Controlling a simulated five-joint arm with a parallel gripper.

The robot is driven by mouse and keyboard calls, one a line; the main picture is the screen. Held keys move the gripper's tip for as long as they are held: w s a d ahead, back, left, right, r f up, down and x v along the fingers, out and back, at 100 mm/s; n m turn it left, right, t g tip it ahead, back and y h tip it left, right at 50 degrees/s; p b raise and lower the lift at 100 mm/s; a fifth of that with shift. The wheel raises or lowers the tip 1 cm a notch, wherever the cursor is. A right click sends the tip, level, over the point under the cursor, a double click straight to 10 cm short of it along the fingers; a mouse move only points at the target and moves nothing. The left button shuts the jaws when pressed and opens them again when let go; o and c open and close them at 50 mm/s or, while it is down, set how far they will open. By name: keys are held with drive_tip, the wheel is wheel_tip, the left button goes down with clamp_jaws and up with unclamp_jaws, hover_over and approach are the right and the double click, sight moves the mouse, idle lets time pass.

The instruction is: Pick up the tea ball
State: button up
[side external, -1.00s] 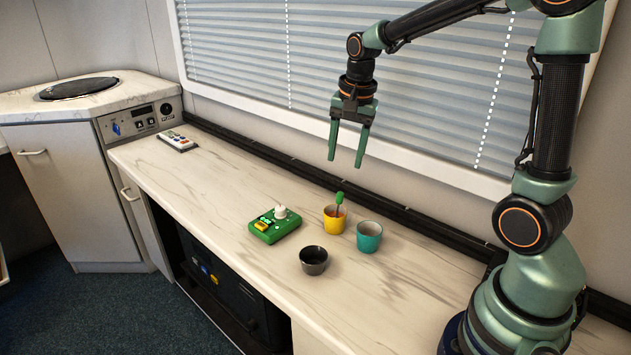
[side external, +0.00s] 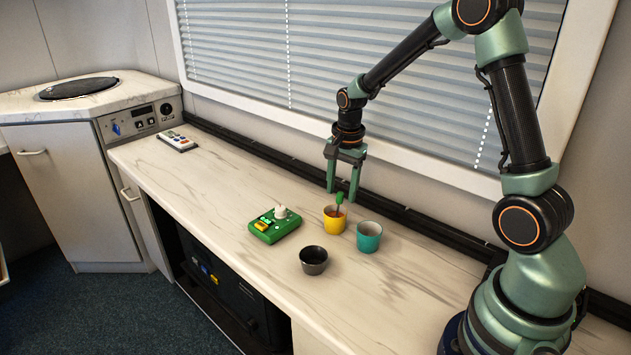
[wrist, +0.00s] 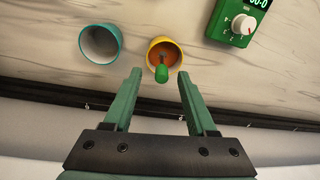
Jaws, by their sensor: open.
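The tea ball shows as a green-topped handle (side external: 340,199) sticking up out of a yellow cup (side external: 334,222); its lower end is hidden inside the cup. In the wrist view the green handle end (wrist: 162,74) lies over the cup's near rim, and the yellow cup (wrist: 151,53) holds an orange-brown inside. My gripper (side external: 341,197) is open, pointing down, with its fingers close to the handle and above the cup. In the wrist view the handle is ahead of and roughly between the open fingertips (wrist: 161,76). Nothing is between the fingers' grip surfaces.
A teal cup (side external: 369,237) stands right of the yellow cup. A dark bowl (side external: 313,260) is in front. A green timer box (side external: 274,225) with a white knob is left. A remote (side external: 177,141) lies far left. A black rail and window blind are behind.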

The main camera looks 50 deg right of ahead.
sight(340, 193)
drive_tip(key=f, duration=0.4)
drive_tip(key=shift+w, duration=0.3)
clamp_jaws()
idle(1.1)
